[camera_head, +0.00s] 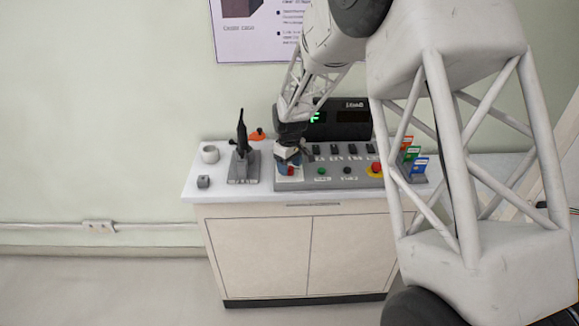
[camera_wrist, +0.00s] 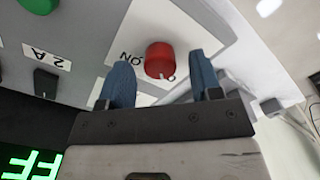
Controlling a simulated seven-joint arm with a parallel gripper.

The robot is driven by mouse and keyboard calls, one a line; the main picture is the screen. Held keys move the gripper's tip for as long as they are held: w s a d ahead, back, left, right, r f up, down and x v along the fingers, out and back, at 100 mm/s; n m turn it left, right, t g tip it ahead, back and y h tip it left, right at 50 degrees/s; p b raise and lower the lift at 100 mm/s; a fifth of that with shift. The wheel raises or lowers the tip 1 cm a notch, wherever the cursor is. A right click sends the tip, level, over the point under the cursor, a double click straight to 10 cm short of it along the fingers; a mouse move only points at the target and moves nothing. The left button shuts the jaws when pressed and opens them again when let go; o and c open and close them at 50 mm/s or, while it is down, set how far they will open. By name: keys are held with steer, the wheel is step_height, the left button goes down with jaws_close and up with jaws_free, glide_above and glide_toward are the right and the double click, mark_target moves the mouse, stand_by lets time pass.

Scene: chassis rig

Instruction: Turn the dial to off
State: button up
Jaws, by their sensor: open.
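The red dial (camera_wrist: 160,60) stands on a white plate of the control panel in the wrist view. "ON" is printed beside it on the left, and part of another label shows at its lower right, mostly hidden. A small light mark shows on the dial's near edge. My gripper (camera_wrist: 162,82) is open, with one blue fingertip on each side of the dial and gaps visible between them and it.
The control panel (camera_head: 335,183) holds black switches, a green button (camera_head: 320,170) and a red button (camera_head: 376,168). A display (camera_wrist: 30,163) shows green letters reading "FF", the rest cut off.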

mark_target(290, 168)
steer(key=shift+r, duration=3.65)
steer(key=shift+r, duration=0.1)
steer(key=shift+s+d+r, duration=0.15)
steer(key=shift+s+r, duration=0.05)
steer(key=shift+s, duration=0.05)
steer(key=s+d+r+m, duration=0.2)
steer(key=s+d+r, duration=0.1)
steer(key=s+r, duration=0.3)
steer(key=s+d+r+m+t, duration=0.1)
steer(key=s+d+r, duration=0.2)
steer(key=s, duration=0.6)
steer(key=s+d+r+m, duration=0.2)
steer(key=s+d+r, duration=0.25)
steer(key=s, duration=0.25)
steer(key=s+d+m, duration=0.2)
steer(key=s, duration=1)
steer(key=s+d+m+t, duration=0.1)
steer(key=s+d+m, duration=0.1)
steer(key=s, duration=1)
steer(key=shift+s+r+t, duration=0.25)
steer(key=shift+r+t, duration=0.05)
steer(key=shift+r, duration=0.05)
